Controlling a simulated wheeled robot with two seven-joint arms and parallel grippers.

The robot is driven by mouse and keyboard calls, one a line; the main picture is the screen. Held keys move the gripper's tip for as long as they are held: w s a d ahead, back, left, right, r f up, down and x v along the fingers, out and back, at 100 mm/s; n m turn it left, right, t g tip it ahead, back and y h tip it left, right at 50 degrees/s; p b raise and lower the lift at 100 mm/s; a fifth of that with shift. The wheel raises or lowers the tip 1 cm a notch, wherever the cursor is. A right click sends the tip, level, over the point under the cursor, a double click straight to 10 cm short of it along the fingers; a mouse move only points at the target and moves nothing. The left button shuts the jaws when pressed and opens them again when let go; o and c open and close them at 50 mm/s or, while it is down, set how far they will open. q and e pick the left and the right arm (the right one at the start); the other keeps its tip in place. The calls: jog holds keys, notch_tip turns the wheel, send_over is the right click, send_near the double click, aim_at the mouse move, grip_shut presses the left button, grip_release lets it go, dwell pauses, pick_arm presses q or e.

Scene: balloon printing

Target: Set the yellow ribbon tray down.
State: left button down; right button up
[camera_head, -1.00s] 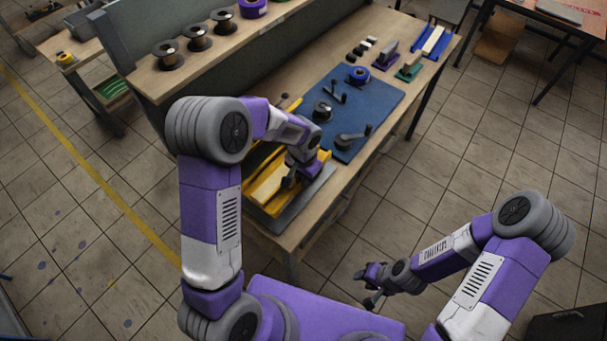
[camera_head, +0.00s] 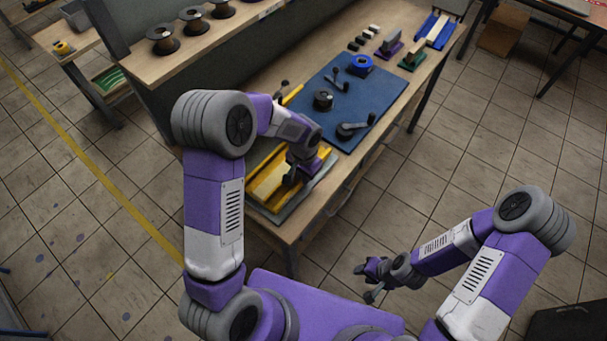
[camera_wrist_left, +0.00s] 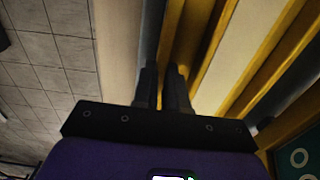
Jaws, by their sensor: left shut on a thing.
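The yellow ribbon tray (camera_head: 262,192) is at the near left end of the workbench, over a grey mat (camera_head: 293,207). Its long yellow walls and pale inner channel also show in the left wrist view (camera_wrist_left: 193,45). My left gripper (camera_head: 290,180) is shut on one yellow wall of the tray, with the fingers (camera_wrist_left: 163,88) pointing along it. The gripper and forearm hide part of the tray. Whether its underside touches the mat cannot be told. My right gripper (camera_head: 366,284) is empty, its fingers apart, over the floor off the bench.
A blue mat (camera_head: 352,88) with black cranked parts (camera_head: 352,130) and a blue roll (camera_head: 359,65) lies beyond the tray. Green and blue trays stand at the far end. A raised shelf with spools (camera_head: 162,40) runs along the left.

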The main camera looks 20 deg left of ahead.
pick_arm(q)
jog(key=shift+f+b, duration=0.4)
jog(key=shift+f, duration=0.1)
jog(key=c, duration=1.1)
grip_release()
jog(key=shift+r+p, duration=0.3)
jog(key=shift+r, duration=3.5)
